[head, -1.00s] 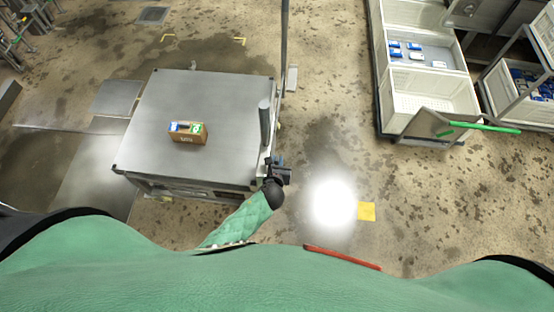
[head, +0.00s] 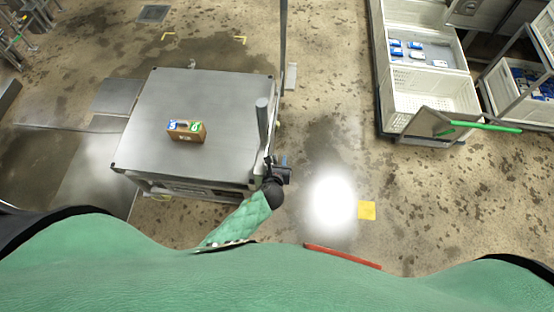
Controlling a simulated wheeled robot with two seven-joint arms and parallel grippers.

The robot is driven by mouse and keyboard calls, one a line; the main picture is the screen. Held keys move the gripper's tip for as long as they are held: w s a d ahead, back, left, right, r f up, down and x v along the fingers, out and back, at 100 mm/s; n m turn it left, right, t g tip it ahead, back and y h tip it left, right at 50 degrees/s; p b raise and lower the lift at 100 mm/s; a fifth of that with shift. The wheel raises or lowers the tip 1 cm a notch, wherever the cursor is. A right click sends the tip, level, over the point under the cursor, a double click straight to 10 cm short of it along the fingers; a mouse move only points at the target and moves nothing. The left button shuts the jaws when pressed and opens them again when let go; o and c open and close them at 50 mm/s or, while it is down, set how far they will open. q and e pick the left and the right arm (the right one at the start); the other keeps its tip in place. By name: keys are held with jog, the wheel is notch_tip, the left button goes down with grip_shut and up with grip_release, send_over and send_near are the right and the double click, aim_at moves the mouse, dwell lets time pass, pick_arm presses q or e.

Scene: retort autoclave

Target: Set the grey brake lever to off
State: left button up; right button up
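A thick grey bar (head: 262,120) stands at the right edge of the steel-topped cart (head: 220,100); it may be the grey brake lever, but I cannot tell for sure. My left gripper (head: 281,174) is dark and sits at the cart's near right corner, just below the lower end of the bar. A small blue part (head: 284,160) shows beside it. The fingers are too small and dark to tell whether they are open or shut, or touch anything. My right gripper is out of view.
A brown box (head: 186,137) with coloured number labels sits on the cart top. A thin post (head: 284,50) rises at the cart's right side. White crates (head: 430,95) and a green-handled trolley (head: 480,125) stand at the right.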

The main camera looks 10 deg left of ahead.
pick_arm(q)
jog(key=b+v, duration=0.2)
jog(key=v, duration=0.5)
jog(key=shift+s+b, duration=0.2)
jog(key=shift+b, duration=0.2)
